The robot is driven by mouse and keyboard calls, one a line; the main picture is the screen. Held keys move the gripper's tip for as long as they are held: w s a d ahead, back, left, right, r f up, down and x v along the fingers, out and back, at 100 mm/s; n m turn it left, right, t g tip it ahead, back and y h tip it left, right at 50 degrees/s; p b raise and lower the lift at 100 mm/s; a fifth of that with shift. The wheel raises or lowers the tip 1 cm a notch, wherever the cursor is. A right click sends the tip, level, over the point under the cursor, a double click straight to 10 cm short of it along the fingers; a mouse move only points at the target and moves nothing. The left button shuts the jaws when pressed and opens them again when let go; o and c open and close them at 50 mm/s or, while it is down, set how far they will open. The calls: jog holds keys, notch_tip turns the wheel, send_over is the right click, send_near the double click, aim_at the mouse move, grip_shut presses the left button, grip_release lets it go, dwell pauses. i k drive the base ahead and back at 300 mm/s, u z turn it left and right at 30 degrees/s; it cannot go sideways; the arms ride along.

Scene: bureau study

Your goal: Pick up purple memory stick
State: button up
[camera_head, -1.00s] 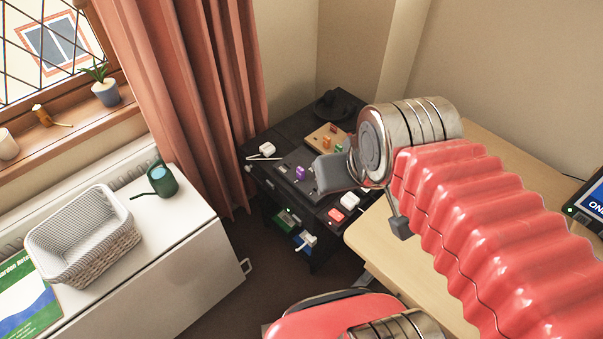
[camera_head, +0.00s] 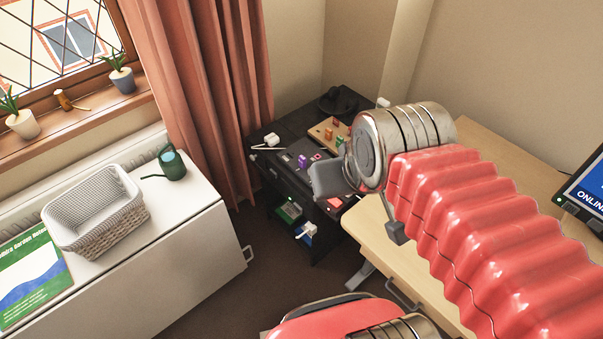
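The purple memory stick (camera_head: 302,161) stands on the dark bureau top (camera_head: 268,158) in the corner, left of my gripper. It is small and its lower part is hard to make out. My gripper (camera_head: 362,205) shows two grey fingers spread wide apart, one at the upper left and one lower right. It is open, with nothing seen between the fingers. It is in front of the right part of the bureau and hides some small items there. The purple stick is clear of the fingers in the picture.
Around the stick lie a white plug (camera_head: 271,139), a wooden board (camera_head: 326,131) with orange pieces and a red item (camera_head: 335,202). A pale desk (camera_head: 480,160) with a screen is at right. A white cabinet (camera_head: 180,240) with a basket (camera_head: 95,212) is at left.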

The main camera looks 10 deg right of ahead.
aim_at(303, 160)
jog(key=u, duration=0.5)
jog(key=k, duration=1.1)
jog(key=u, duration=0.9)
jog(key=i, duration=1.2)
jog(key=z, duration=0.45)
jog(key=i, duration=0.8)
jog(key=z, duration=0.6)
